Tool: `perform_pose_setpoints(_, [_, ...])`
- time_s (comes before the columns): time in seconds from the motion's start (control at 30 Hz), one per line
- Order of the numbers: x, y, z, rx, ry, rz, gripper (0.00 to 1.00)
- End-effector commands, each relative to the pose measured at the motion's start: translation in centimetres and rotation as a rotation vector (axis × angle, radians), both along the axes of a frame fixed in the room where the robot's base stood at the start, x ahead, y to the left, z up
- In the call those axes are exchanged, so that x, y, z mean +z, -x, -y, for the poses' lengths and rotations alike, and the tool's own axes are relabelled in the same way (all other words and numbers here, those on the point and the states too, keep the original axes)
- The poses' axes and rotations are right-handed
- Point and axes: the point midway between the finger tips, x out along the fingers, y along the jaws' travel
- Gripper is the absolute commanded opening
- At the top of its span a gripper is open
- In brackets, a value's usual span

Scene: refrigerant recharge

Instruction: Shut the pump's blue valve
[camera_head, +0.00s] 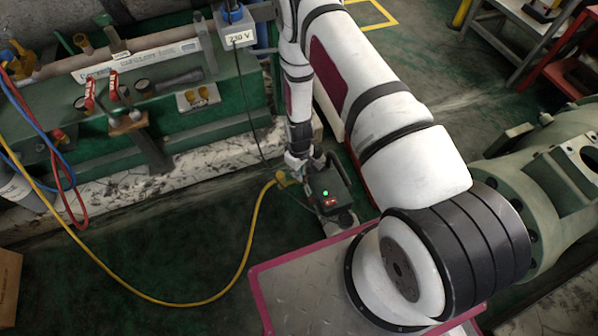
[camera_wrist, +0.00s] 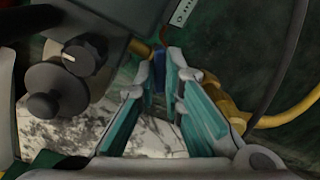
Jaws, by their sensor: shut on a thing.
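The pump (camera_head: 334,192) is a dark box with a green light and red lit marks, standing on the floor at the foot of the green bench. In the wrist view the pump's dark body (camera_wrist: 95,20) is at the upper left, with black round knobs (camera_wrist: 58,88) on it. The blue valve (camera_wrist: 158,76) is a small blue piece beside a brass fitting (camera_wrist: 140,48). My gripper (camera_wrist: 163,68) is shut on the blue valve, its teal-padded fingers on either side. In the head view my gripper (camera_head: 302,160) is at the pump's upper left and the blue valve cannot be made out.
A yellow hose (camera_head: 250,240) runs from beside the pump across the floor to the left. A black cable (camera_head: 252,130) hangs from the 230 V box (camera_head: 238,38). The green bench (camera_head: 150,165) stands behind, left of the pump. A red-edged plate (camera_head: 310,280) lies in front.

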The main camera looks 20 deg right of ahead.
Motion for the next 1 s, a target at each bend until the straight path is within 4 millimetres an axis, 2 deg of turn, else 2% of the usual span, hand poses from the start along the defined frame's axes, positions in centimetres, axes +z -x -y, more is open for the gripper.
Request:
perform_pose_setpoints(0.17, [0.02, -0.23, 0.08, -0.019, 0.002, 0.005, 0.00])
perform_pose_setpoints(0.4, [-0.03, -0.16, 0.09, -0.252, 0.001, 0.005, 0.00])
perform_pose_setpoints(0.67, [0.02, -0.18, 0.10, -0.267, 0.001, 0.005, 0.00])
perform_pose_setpoints(0.87, [-0.03, -0.22, 0.11, -0.478, 0.001, 0.006, 0.00])
perform_pose_setpoints(0.9, [0.03, -0.21, 0.10, -0.468, 0.001, 0.005, 0.18])
perform_pose_setpoints(0.97, [0.04, -0.18, 0.10, -0.466, 0.000, 0.004, 0.32])
perform_pose_setpoints(1.0, [0.04, -0.16, 0.08, -0.466, 0.001, 0.003, 0.33])
